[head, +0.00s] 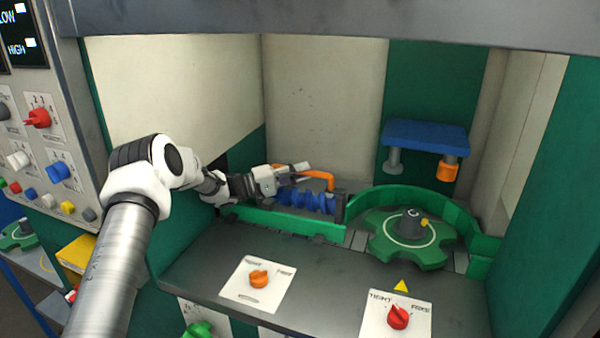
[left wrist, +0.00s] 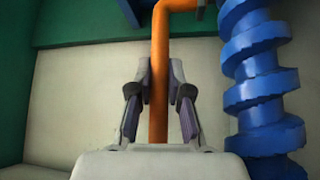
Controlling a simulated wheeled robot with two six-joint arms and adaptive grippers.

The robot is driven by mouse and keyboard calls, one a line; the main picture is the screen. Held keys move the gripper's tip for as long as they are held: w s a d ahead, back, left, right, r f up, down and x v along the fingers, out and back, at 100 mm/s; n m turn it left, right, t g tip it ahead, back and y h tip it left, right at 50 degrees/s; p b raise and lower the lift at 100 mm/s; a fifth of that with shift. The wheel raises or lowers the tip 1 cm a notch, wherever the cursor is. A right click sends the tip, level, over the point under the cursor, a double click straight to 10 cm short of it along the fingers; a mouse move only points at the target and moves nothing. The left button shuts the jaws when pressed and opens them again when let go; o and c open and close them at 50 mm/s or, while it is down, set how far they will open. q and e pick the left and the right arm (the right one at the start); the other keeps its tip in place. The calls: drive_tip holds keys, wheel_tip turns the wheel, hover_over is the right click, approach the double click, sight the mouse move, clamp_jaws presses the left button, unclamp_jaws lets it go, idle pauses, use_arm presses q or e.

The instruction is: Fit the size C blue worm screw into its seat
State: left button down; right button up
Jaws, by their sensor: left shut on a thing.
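The blue worm screw (head: 306,200) lies lengthwise in a green-walled trough at the back of the machine. It also shows upright at the right of the left wrist view (left wrist: 258,85). Beside it runs an orange bent rod (head: 322,176), which stands between my fingers in the left wrist view (left wrist: 160,52). My left gripper (head: 296,173) reaches in from the left, over the trough. Its fingers (left wrist: 163,80) are shut on the orange rod, with the screw to one side. The screw's size mark and its seat cannot be made out. My right gripper is not in view.
A green gear (head: 408,253) with a dark hub sits in a curved green housing (head: 455,206) right of the trough. A blue shelf-like block (head: 425,136) hangs above. An orange knob (head: 259,279) and a red knob (head: 398,317) stand on the front ledge.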

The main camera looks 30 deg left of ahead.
use_arm(q)
drive_tip(key=shift+f, duration=0.25)
idle(0.3)
drive_tip(key=c, duration=1)
unclamp_jaws()
drive_tip(key=shift+s+d, duration=0.1)
drive_tip(key=shift+f, duration=0.15)
